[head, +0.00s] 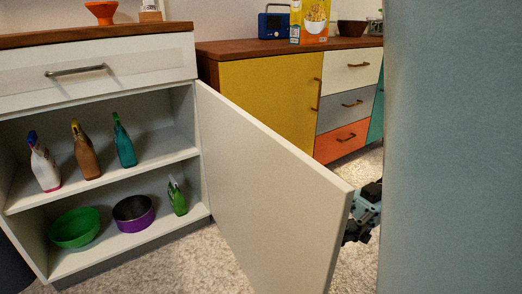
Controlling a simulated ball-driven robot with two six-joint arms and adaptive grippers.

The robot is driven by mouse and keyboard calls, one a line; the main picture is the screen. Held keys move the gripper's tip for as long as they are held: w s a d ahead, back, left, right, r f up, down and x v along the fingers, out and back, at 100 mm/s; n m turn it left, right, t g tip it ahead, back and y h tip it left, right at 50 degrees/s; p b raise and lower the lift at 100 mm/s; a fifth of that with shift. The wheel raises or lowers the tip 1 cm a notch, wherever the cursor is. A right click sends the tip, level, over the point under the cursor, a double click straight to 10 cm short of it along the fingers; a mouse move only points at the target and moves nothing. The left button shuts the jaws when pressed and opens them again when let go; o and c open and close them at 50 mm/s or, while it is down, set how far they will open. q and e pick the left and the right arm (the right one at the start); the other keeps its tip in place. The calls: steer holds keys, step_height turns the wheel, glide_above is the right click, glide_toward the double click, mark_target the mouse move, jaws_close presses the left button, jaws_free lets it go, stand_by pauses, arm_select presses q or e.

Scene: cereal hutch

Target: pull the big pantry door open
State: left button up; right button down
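A large blue-grey panel (455,150) fills the right side of the head view, very close to the camera. It looks like a big door, but its handle and hinges are out of sight. Part of a dark and blue-grey gripper (362,212) shows between this panel and the free edge of a white cabinet door. It looks like my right gripper. Both the panel and the white door hide parts of it, so I cannot tell whether it is open, shut or touching either one. My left gripper is not in view.
The white cabinet door (265,185) stands swung open into the room. Spray bottles (86,155) and bowls (75,228) sit on the shelves behind it. A yellow-fronted cabinet (270,97) with coloured drawers stands behind, topped by a cereal box (310,20) and a blue radio (273,23).

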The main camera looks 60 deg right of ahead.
steer(key=shift+s+d+f, duration=0.1)
steer(key=shift+f, duration=0.05)
steer(key=c, duration=2.1)
jaws_free()
steer(key=o, duration=0.7)
steer(key=shift+o, duration=0.2)
steer(key=v, duration=1.2)
